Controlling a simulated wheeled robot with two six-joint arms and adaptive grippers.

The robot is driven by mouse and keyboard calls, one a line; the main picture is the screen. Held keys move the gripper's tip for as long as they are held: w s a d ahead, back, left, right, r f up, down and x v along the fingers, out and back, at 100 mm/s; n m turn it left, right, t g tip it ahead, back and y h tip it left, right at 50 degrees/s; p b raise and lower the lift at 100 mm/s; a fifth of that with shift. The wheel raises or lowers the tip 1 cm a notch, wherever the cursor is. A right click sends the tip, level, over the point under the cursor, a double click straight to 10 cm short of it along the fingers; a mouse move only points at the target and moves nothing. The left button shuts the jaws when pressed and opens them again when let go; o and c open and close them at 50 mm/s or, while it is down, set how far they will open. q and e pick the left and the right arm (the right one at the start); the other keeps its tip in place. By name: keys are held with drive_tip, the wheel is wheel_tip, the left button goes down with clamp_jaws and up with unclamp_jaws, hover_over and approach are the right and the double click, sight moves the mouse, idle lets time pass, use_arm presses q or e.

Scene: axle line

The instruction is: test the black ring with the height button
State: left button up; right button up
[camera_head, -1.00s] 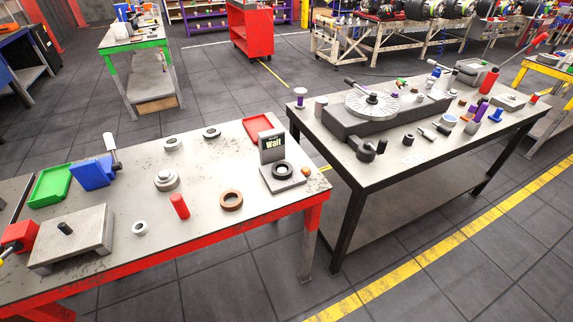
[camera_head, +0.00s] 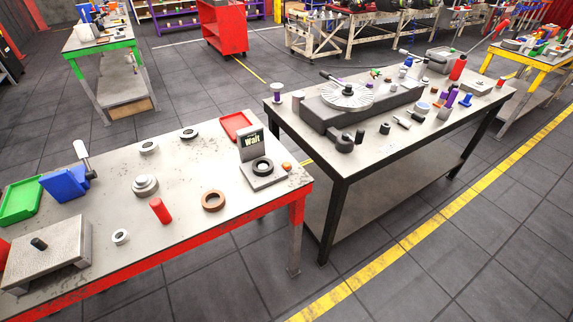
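A black ring (camera_head: 262,165) lies on the grey plate of the height tester (camera_head: 264,182), at the right end of the red-framed table. The tester's upright display (camera_head: 251,144) reads "Wait". A small orange button (camera_head: 287,166) sits at the right edge of the tester's plate. A brown ring (camera_head: 213,200) lies in front of the tester. Neither of my grippers is in view.
The red-framed table also holds a red cylinder (camera_head: 160,210), a small white ring (camera_head: 121,237), a stepped grey disc (camera_head: 145,186), green (camera_head: 20,201), blue (camera_head: 66,184) and red trays (camera_head: 236,125). A second table (camera_head: 345,165) with a dial machine stands to the right.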

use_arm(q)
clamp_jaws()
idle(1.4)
